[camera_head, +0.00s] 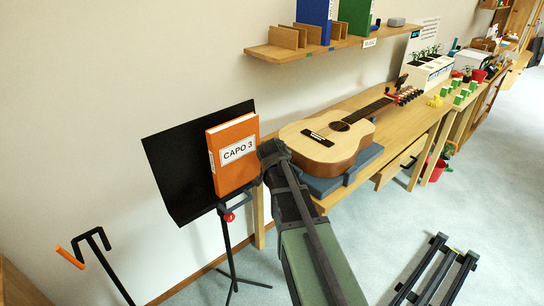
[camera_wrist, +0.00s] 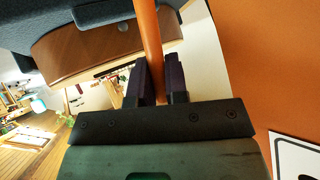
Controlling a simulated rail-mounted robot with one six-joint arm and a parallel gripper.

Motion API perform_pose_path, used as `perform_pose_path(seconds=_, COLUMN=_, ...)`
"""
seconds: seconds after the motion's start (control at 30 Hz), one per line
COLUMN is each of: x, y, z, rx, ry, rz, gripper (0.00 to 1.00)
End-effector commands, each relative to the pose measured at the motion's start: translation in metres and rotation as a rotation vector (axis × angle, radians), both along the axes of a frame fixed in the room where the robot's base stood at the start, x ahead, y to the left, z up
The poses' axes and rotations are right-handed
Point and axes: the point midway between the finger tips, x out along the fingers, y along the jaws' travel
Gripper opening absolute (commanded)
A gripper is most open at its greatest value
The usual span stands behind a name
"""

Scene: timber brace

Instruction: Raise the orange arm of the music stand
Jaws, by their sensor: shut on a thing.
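The music stand has a tilted black desk (camera_head: 172,165) and a thin dark pole on a tripod foot. An orange book (camera_head: 233,155) marked CAPO 3 rests upright against the desk; its cover also fills the right of the wrist view (camera_wrist: 265,55). The orange arm (camera_wrist: 149,45) shows as a bar running up between my fingers. My gripper (camera_wrist: 156,75) is shut on this bar, just beside the book. In the head view, my own arm hides the grasp at the book's right edge.
A guitar (camera_head: 326,137) lies on a grey support on the wooden bench (camera_head: 400,125), close to my gripper. A wall shelf (camera_head: 300,48) is above. A bent black stand with an orange tip (camera_head: 70,258) is at lower left. A dark rack (camera_head: 438,272) is on the floor.

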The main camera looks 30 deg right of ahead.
Motion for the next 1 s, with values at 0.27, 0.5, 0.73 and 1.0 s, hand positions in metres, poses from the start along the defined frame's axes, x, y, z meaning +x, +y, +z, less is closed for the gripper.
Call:
perform_pose_path(seconds=0.27, x=-0.001, y=0.001, z=-0.001, rx=0.002, ry=0.003, rz=0.0, gripper=0.26)
perform_pose_path(seconds=0.5, x=0.0, y=0.001, z=0.0, rx=0.001, ry=0.001, rz=0.0, gripper=0.4)
perform_pose_path(seconds=0.73, x=-0.006, y=0.004, z=0.007, rx=0.002, ry=0.001, rz=0.001, gripper=0.4)
perform_pose_path(seconds=1.0, x=-0.047, y=0.029, z=0.048, rx=0.001, ry=0.001, rz=0.003, gripper=0.4)
